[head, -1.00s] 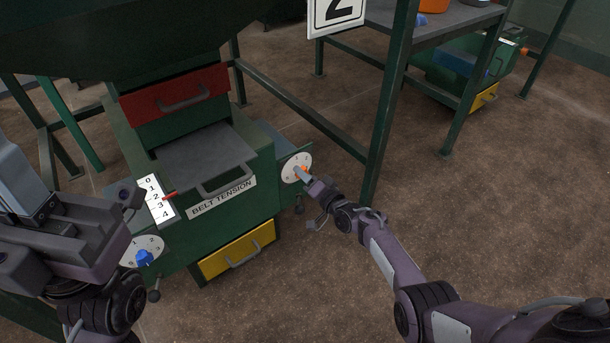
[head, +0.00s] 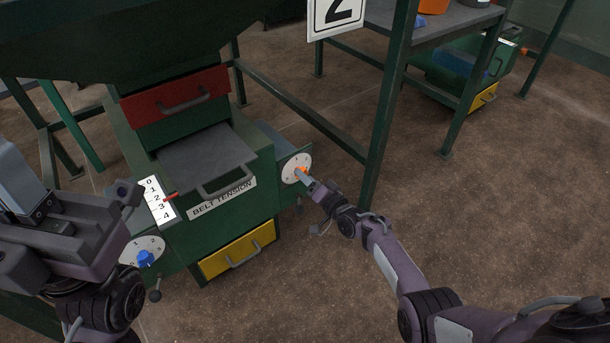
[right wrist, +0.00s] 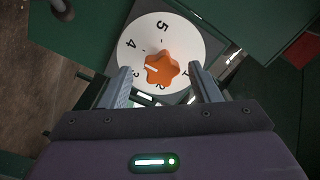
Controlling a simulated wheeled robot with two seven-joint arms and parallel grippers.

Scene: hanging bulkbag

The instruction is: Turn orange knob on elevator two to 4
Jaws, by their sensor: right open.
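The orange knob (head: 301,170) sits on a white numbered dial (head: 291,162) on the right side of the green machine. In the right wrist view the orange knob (right wrist: 161,71) has a white mark pointing left, close to the 3 on the dial (right wrist: 160,28). My right gripper (head: 306,179) is at the dial. In the right wrist view its fingers (right wrist: 162,74) are open, one on each side of the knob, with a gap at both sides. My left gripper (head: 125,200) is at the left, away from the orange knob; its fingers are not clear.
A "2" sign (head: 336,14) hangs above. A blue knob (head: 146,258) and a red slider (head: 171,197) are on the machine's left part. Red (head: 175,95) and yellow (head: 238,250) drawers face front. A green post (head: 386,110) stands right of the dial.

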